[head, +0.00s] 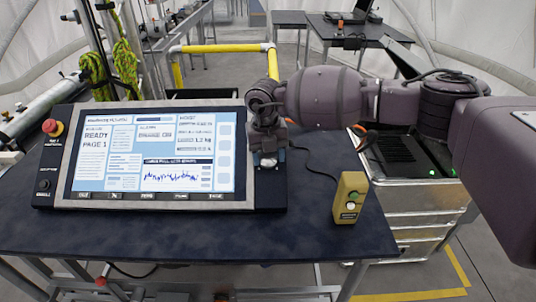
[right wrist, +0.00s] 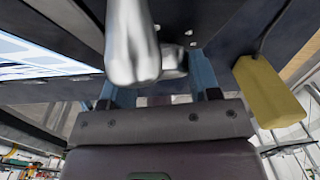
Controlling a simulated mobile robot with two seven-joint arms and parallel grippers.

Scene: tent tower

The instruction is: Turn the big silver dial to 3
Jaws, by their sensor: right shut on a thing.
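The big silver dial (right wrist: 132,45) fills the upper middle of the right wrist view, on the dark console face. In the head view it is mostly hidden behind my right gripper (head: 267,155), at the right edge of the console (head: 270,196). My right gripper's two bluish fingers (right wrist: 158,75) stand on either side of the dial, and the gripper is shut on it. The dial's number marks are hidden, so I cannot read its setting. My left gripper is not in view.
The console's lit screen (head: 150,150) shows "READY PAGE 1". A red stop button (head: 52,127) sits at its left. A yellow-tan button box (head: 349,197) stands right of the console on the dark table (head: 200,240). Silver cases (head: 420,210) stand at the right.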

